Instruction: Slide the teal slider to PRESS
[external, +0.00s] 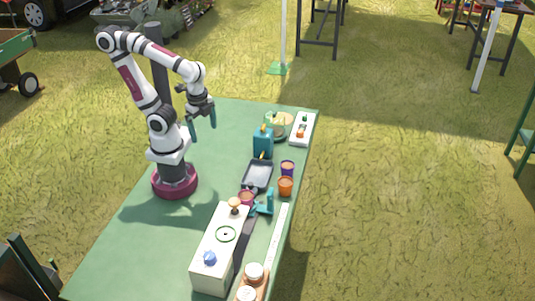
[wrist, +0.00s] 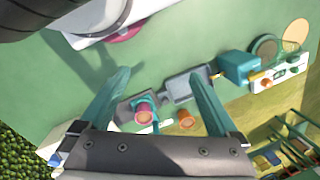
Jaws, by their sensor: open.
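My gripper (external: 201,124) is open and empty, high above the table beside my base. In the wrist view its two teal fingers (wrist: 160,78) are spread wide, with table items visible between and beyond them. A small teal upright piece (external: 265,203) stands near the right table edge, by a pink pot (external: 246,197); the same teal piece shows in the wrist view (wrist: 154,121). I cannot tell whether it is the slider. A white panel (external: 301,129) with small green and orange parts lies at the far right corner. No PRESS label is readable.
A teal container (external: 263,144), grey tray (external: 257,176), purple pot (external: 288,168) and orange pot (external: 286,187) line the right side. A white box (external: 216,252) with a blue knob and green ring stands in front. The green table's left part (external: 130,240) is clear.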

